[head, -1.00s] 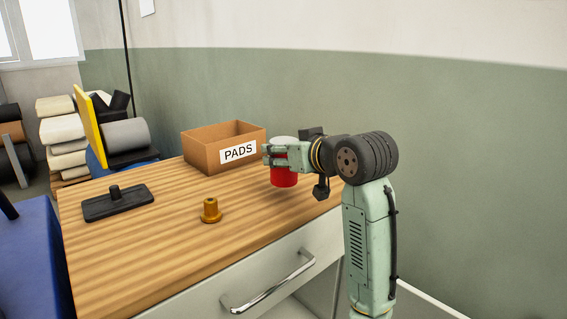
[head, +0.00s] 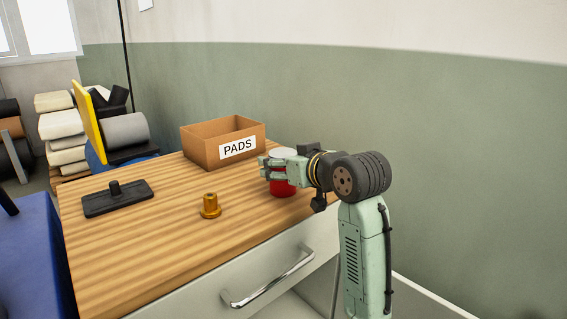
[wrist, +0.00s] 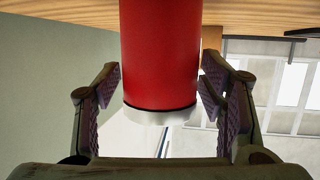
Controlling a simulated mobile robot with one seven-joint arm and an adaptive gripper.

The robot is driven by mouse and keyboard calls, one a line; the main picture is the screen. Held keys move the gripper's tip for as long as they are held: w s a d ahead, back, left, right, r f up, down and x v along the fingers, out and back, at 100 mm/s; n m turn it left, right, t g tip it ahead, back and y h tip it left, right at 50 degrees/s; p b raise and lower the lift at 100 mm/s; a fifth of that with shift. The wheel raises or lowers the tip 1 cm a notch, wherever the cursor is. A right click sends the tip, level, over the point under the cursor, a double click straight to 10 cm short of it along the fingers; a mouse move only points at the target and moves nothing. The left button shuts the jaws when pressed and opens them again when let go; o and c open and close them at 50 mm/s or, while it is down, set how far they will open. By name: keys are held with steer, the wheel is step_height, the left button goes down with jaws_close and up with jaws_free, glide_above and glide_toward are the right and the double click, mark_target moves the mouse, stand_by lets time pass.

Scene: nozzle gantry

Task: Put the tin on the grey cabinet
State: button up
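The tin (head: 284,187) is a red cylinder with a pale end, upright near the right edge of the wooden top of the grey cabinet (head: 120,240). Its base is at or very close to the wood; I cannot tell if it bears on it. My gripper (head: 270,167) reaches in from the right, level, around the tin's upper part and hides some of it.
An open cardboard box labelled PADS (head: 205,150) stands just behind and left of the tin. A brass nozzle (head: 210,207) and a black flat-based tool (head: 118,199) are on the top. Bare wood lies in front. A green wall (head: 460,170) rises behind.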

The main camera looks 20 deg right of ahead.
steer(key=shift+o, duration=0.4)
steer(key=shift+r, duration=0.25)
steer(key=b+v, duration=0.1)
steer(key=v, duration=1.1)
steer(key=shift+f, duration=0.1)
